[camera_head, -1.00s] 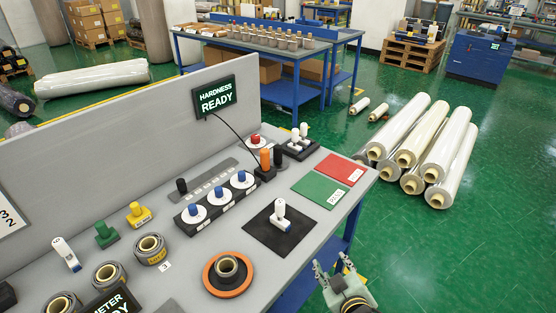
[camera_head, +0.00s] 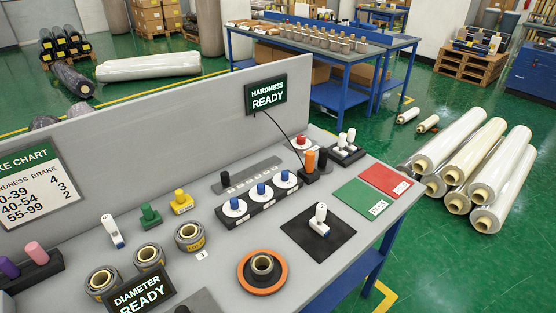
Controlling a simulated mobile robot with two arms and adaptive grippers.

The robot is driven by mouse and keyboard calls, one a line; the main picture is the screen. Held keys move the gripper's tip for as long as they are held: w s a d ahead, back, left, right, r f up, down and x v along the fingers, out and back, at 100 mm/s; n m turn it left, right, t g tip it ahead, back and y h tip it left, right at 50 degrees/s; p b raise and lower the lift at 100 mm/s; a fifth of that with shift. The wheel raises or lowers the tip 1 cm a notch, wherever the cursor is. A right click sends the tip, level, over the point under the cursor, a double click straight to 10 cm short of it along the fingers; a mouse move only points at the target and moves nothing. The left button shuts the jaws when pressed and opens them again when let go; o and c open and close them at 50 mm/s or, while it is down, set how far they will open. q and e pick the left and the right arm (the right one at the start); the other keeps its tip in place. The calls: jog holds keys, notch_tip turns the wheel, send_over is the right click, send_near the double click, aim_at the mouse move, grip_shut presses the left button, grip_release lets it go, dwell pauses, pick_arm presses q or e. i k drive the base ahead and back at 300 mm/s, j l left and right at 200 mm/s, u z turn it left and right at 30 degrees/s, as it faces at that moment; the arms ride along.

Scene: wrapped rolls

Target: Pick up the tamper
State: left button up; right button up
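No thing in view is labelled as the tamper, and I cannot tell which one it is. A white-handled tool (camera_head: 320,220) stands on a black mat (camera_head: 293,231) near the table's front. Another white-handled tool (camera_head: 113,233) stands at the left, beside a green-knobbed block (camera_head: 149,215) and a yellow-knobbed block (camera_head: 181,202). An orange handle (camera_head: 310,160) and a black handle (camera_head: 321,160) stand upright near the back. A pink handle (camera_head: 36,253) and a purple handle (camera_head: 9,267) stand in a dark holder at the far left. Neither of my grippers is in view.
A grey table (camera_head: 235,308) carries several grey rolls (camera_head: 189,237), an orange-rimmed roll (camera_head: 262,271), a row of blue knobs (camera_head: 261,189), and green (camera_head: 358,200) and red (camera_head: 386,178) pads. A grey panel (camera_head: 130,135) borders its back. Long wrapped rolls (camera_head: 448,148) lie on the floor at right.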

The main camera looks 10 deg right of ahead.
aim_at(321, 164)
jog(key=i+l+u, duration=0.1)
jog(key=l+u, duration=0.95)
jog(key=l, duration=0.2)
jog(key=i, duration=0.05)
